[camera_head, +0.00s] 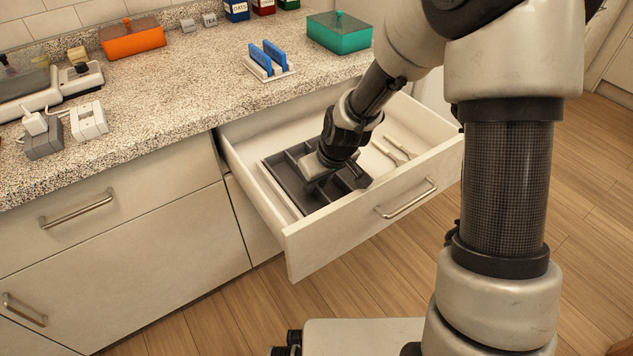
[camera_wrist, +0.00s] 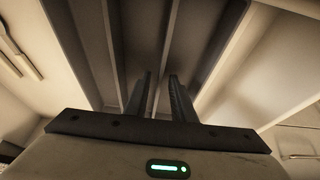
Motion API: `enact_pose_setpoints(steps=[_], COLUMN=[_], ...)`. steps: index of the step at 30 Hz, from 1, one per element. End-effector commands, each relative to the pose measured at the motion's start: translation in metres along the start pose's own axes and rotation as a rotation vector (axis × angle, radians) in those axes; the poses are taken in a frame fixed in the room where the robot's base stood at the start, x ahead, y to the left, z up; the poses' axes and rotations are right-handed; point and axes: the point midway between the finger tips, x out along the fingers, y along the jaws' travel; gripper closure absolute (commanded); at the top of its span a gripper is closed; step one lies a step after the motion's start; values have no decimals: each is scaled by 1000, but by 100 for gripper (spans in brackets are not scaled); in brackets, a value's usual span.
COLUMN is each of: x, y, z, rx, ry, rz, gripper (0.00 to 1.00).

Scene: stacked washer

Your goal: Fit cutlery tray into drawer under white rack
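The dark grey cutlery tray (camera_head: 284,177), with several long compartments, lies in the left part of the open white drawer (camera_head: 335,232) below the counter. It looks roughly level, but whether it sits flat on the bottom is hard to see. The white rack (camera_head: 270,70), with blue upright pieces, stands on the counter above. My gripper (camera_head: 318,178) points down into the tray and hides part of it. In the wrist view, its two fingers (camera_wrist: 161,82) stand apart on either side of a tray divider (camera_wrist: 169,45), with a visible gap between.
Pale utensils (camera_head: 396,148) lie on the drawer floor right of the tray. A teal box (camera_head: 339,35), an orange box (camera_head: 132,38) and a white socket block (camera_head: 89,121) stand on the counter. The drawer's front and side walls surround my gripper closely.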

Motion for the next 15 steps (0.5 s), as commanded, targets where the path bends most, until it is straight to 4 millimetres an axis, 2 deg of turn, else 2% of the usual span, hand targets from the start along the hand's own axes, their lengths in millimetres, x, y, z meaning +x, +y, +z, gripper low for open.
enact_pose_setpoints(steps=[5, 7, 15], x=[-8, -18, -77], y=[0, 0, 1], z=[-2, -2, -3], rx=[0, 0, 3], ry=[1, 1, 3], rz=[1, 0, 2], gripper=[77, 77, 77])
